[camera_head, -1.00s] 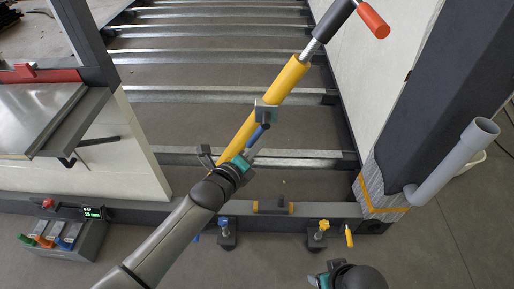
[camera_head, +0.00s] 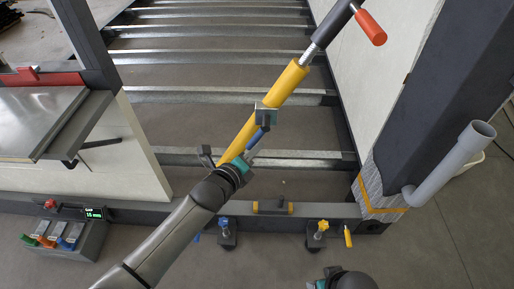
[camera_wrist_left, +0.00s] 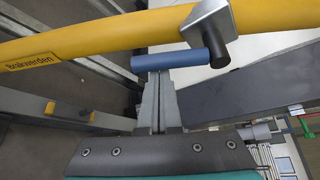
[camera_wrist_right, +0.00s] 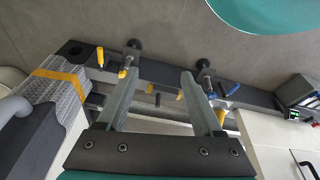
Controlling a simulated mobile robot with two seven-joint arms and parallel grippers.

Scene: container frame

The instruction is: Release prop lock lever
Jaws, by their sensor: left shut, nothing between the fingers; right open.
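The yellow prop (camera_head: 284,86) runs diagonally across the opening, with a grey lock bracket (camera_head: 267,115) on it. The lock lever's blue handle (camera_head: 257,138) sticks out from this bracket toward my left gripper (camera_head: 247,155). In the left wrist view the blue handle (camera_wrist_left: 180,60) lies crosswise just beyond the closed fingertips (camera_wrist_left: 158,78), under the yellow prop tube (camera_wrist_left: 110,42). The fingers hold nothing; whether they touch the handle I cannot tell. My right gripper (camera_wrist_right: 160,85) is open and empty, over the frame's front beam; only its top shows in the head view (camera_head: 318,283).
The front beam (camera_head: 190,209) carries clamps with a blue knob (camera_head: 223,222) and a yellow knob (camera_head: 322,226). A grey post (camera_head: 425,80) with a grey pipe (camera_head: 450,165) stands at right. A box with a display (camera_head: 70,238) sits at left. Floor in front is clear.

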